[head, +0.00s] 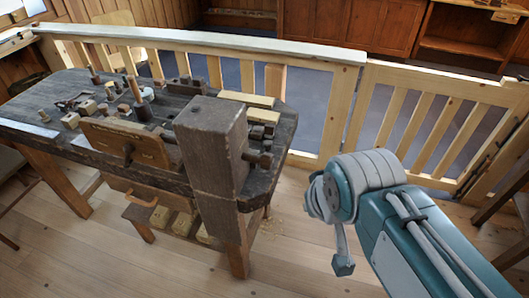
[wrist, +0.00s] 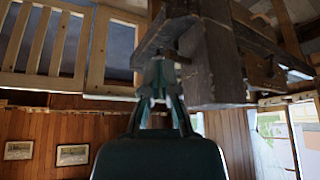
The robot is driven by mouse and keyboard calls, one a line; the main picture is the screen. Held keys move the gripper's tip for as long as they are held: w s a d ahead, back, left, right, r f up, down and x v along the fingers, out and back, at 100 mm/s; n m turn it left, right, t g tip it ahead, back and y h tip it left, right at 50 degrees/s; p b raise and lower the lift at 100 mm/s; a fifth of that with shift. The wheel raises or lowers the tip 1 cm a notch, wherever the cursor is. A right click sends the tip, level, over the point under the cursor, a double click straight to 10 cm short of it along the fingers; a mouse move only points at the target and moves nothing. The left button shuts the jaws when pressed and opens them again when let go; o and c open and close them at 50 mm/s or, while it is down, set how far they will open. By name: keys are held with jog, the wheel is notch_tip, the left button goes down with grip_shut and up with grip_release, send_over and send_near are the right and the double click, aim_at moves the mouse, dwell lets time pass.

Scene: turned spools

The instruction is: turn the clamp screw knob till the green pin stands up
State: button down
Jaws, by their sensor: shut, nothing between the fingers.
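The dark wooden workbench (head: 60,130) stands at left in the head view, with a thick upright block (head: 212,150) at its near end. Dark turned knobs (head: 264,159) stick out at the right of this block; I cannot tell which is the clamp screw knob. I cannot make out a green pin. In the wrist view my gripper (wrist: 160,66) is shut and empty, its fingertips close to the dark underside or edge of the bench (wrist: 152,42), beside the block (wrist: 210,65). Whether they touch anything is unclear.
A board with a dark screw (head: 128,150) is on the bench front. Small parts and a peg (head: 134,88) crowd the top. A pale wooden railing (head: 220,45) runs behind. The plank floor (head: 290,255) between bench and my arm is open.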

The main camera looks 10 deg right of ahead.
jog(key=shift+a, duration=0.7)
jog(key=c, duration=0.7)
grip_release()
jog(key=shift+d+f, duration=0.1)
jog(key=shift+d, duration=0.25)
jog(key=o, duration=0.5)
jog(key=shift+w+f+g, duration=0.2)
jog(key=shift+f+g, duration=0.1)
jog(key=shift+g, duration=0.1)
jog(key=shift+o, duration=1)
jog(key=w+f+g+y, duration=0.1)
jog(key=w+a+f+n+g+y, duration=0.2)
jog(key=f+y, duration=0.1)
jog(key=shift+w+a+f+g, duration=0.1)
jog(key=shift+a+g, duration=0.15)
jog(key=shift+g, duration=0.15)
jog(key=n+t+y, duration=0.1)
jog(key=t+y, duration=0.7)
jog(key=y, duration=0.4)
send_near(272, 161)
jog(key=x, duration=1.1)
jog(key=shift+w+f, duration=0.35)
